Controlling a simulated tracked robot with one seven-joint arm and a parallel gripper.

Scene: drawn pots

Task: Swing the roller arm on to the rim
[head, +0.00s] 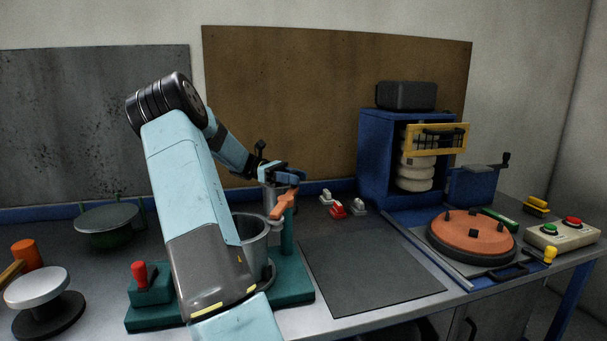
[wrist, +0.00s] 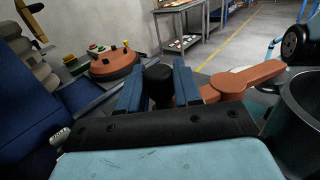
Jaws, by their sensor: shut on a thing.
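The orange roller arm (head: 284,205) sits on top of a teal post (head: 287,238) beside a grey pot (head: 252,238). In the wrist view the arm (wrist: 245,80) runs from between my fingers to the right, towards the pot (wrist: 296,105). My gripper (head: 288,176) is shut; in the wrist view its blue fingers (wrist: 158,88) hold a black knob (wrist: 158,76) at the arm's near end. The knob is hidden in the head view. I cannot tell whether the arm touches the pot's rim, and the roller is not clear.
A red-knobbed lever (head: 139,272) stands on the teal base (head: 297,289), left of the pot. Small red and white clamps (head: 338,210) lie behind a dark mat (head: 365,270). A blue cabinet (head: 374,160) and an orange wheel (head: 471,235) stand to the right. The mat is clear.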

